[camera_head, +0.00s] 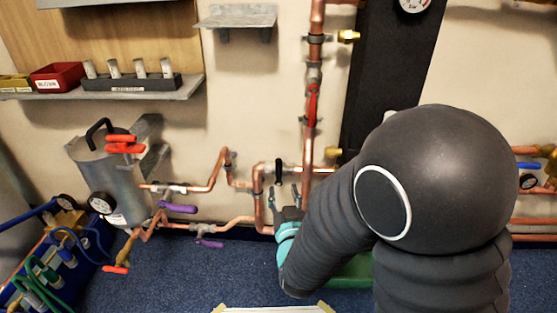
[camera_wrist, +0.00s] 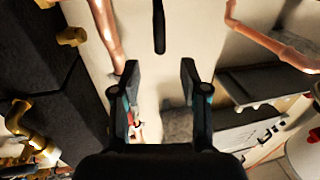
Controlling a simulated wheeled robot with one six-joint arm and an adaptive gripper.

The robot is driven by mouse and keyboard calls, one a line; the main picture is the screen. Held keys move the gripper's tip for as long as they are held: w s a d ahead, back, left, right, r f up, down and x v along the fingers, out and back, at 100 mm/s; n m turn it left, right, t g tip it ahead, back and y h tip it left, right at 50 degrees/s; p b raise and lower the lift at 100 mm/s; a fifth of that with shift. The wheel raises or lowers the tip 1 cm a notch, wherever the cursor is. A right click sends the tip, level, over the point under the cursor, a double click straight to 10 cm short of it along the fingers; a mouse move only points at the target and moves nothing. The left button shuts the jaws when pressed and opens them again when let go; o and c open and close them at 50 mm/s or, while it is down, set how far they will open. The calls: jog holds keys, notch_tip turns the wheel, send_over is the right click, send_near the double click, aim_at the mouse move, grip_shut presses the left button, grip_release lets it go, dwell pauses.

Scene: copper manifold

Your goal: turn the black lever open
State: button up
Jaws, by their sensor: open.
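The black lever (camera_head: 278,171) stands upright on a copper pipe low on the wall, near the middle of the head view. In the wrist view the black lever (camera_wrist: 159,27) shows at the top centre, beyond the fingertips and in line with the gap between them. My gripper (camera_head: 283,193) is open and empty, just below the lever in the head view. In the wrist view its two fingers (camera_wrist: 160,70) are spread wide, with nothing between them. The lever's valve body is mostly hidden by my gripper.
Copper pipes (camera_head: 218,167) run along the wall around the lever. A red lever (camera_head: 311,104) is on the vertical pipe above right. Purple levers (camera_head: 178,208) sit at the left. A metal tank (camera_head: 112,180) stands further left. My arm hides the right.

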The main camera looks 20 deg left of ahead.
aim_at(279, 170)
jog(key=x, duration=1.1)
grip_shut()
